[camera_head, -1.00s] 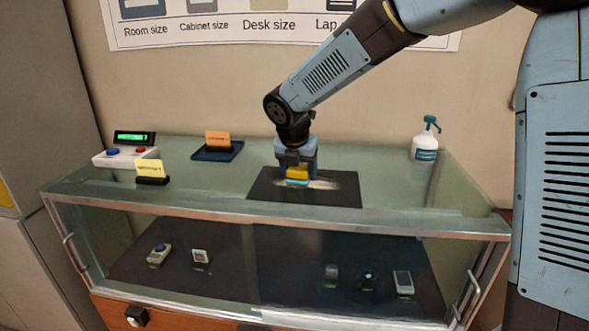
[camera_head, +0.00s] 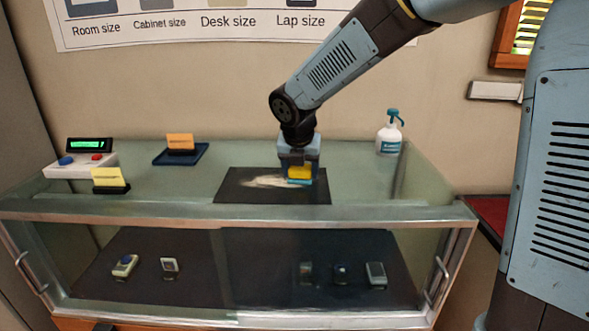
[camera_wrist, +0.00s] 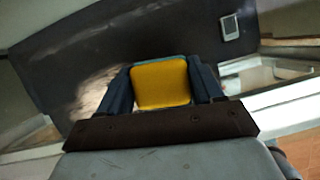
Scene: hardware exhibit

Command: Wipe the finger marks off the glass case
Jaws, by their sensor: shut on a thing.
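The glass case (camera_head: 245,212) has a glass top and a metal frame. A dark rectangular patch (camera_head: 233,193) lies at the middle of the top, with a whitish smear (camera_head: 265,181) across it. My gripper (camera_head: 300,166) is over the right part of this patch, pointing down. It is shut on a yellow and teal block (camera_head: 299,173), which looks like a sponge. The block's underside is hidden, so I cannot tell for sure whether it touches the glass. In the wrist view the yellow block (camera_wrist: 160,83) sits between both fingers, with the smear (camera_wrist: 95,92) to its left.
A white pump bottle (camera_head: 389,138) stands at the top's back right. A box with buttons and a green display (camera_head: 88,145), a yellow card (camera_head: 109,178) and an orange card on a blue tray (camera_head: 180,145) are at left. Small devices (camera_head: 125,265) lie inside the case.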

